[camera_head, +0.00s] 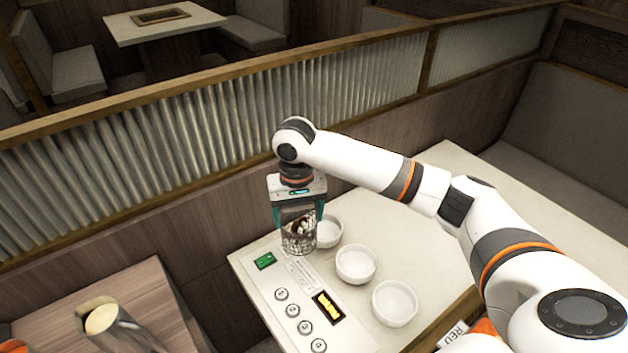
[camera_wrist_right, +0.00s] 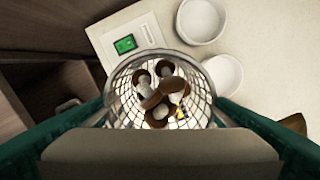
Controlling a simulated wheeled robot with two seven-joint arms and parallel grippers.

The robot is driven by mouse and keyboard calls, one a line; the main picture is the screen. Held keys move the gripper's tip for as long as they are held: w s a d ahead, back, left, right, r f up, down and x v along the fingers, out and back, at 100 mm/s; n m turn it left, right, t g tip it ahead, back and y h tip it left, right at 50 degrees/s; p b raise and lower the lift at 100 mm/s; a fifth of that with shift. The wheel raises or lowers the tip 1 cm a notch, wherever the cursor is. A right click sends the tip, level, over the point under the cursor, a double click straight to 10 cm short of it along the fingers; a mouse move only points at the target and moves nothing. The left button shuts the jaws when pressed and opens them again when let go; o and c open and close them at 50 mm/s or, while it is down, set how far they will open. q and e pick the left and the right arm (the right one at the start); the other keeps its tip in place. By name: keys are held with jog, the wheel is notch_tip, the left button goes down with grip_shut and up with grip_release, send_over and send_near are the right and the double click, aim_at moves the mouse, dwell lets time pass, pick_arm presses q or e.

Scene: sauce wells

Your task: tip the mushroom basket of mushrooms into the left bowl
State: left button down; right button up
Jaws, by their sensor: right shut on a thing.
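The mushroom basket (camera_head: 299,245) is a wire mesh basket held upright by my right gripper (camera_head: 298,218), close to the left bowl. In the right wrist view I look down into the basket (camera_wrist_right: 117,95), with several brown and pale mushrooms (camera_wrist_right: 160,92) inside. The right gripper's teal fingers are shut on the basket. The left bowl (camera_head: 329,232) is white and sits just right of the basket, which partly hides it. A white bowl (camera_wrist_right: 222,74) beside the basket in the right wrist view looks like the left bowl. My left gripper is not in view.
Two more white bowls, a middle one (camera_head: 356,265) and a right one (camera_head: 395,303), stand on the pale table (camera_head: 455,180). A panel with a green display (camera_head: 264,261) and round buttons lies left of them. A ribbed partition (camera_head: 200,125) rises behind.

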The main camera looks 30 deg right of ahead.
jog(key=w+d+f+m+p, duration=0.2)
jog(key=w+d+f+m, duration=0.25)
jog(key=w+d, duration=0.65)
notch_tip(320, 180, down, 8)
jog(key=s+d+b, duration=0.1)
jog(key=d+b, duration=0.1)
jog(key=b, duration=0.3)
jog(key=shift+s+f, duration=0.25)
jog(key=shift+b, duration=0.3)
